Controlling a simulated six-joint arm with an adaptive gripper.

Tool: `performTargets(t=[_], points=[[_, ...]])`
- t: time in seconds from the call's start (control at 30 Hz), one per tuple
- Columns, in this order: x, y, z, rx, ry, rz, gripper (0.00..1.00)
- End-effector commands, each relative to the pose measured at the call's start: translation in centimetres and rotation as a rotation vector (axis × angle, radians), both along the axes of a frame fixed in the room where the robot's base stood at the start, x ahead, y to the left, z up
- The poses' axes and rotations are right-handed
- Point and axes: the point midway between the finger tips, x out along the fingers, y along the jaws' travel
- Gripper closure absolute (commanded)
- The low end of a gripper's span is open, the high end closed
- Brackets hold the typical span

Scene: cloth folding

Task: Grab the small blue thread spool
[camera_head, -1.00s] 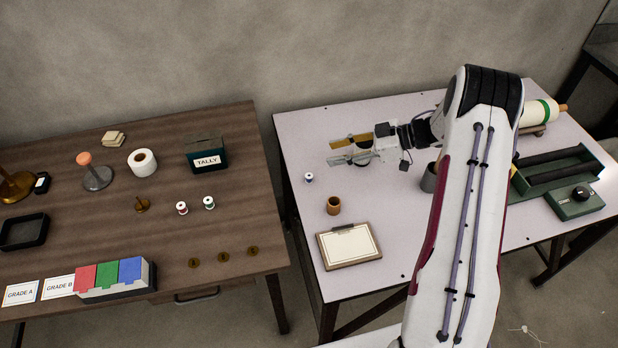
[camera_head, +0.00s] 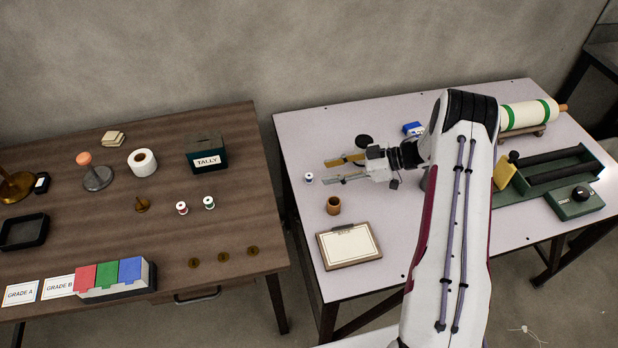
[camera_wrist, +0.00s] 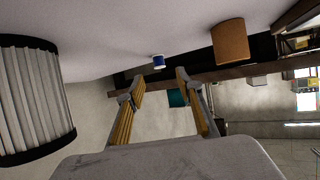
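The small blue thread spool (camera_head: 309,178) stands on the pale table near its left edge, white on top with a blue side. It also shows in the wrist view (camera_wrist: 158,62), ahead of the fingers and between their lines. My gripper (camera_head: 337,171) is open and empty, with its fingers pointing left toward the spool. The spool is a short way beyond the fingertips and apart from them. In the wrist view my gripper (camera_wrist: 160,90) shows two spread fingers with nothing between them.
A brown cup (camera_head: 334,206) stands in front of the gripper, and a clipboard (camera_head: 348,246) lies nearer the front. A black round object (camera_head: 364,141) and a blue item (camera_head: 413,128) are behind. Red (camera_head: 182,208) and green (camera_head: 209,203) spools stand on the wooden table.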

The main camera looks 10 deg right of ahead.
Motion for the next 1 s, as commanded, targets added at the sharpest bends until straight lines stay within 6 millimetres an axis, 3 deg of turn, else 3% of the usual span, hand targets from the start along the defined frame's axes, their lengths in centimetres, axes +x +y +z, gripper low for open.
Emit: performTargets(t=[0.37,1.0], points=[[0.1,0.3,-0.1,0.001,0.0,0.001,0.64],[2.1,5.2,-2.6,0.0,-0.001,0.0,0.64]])
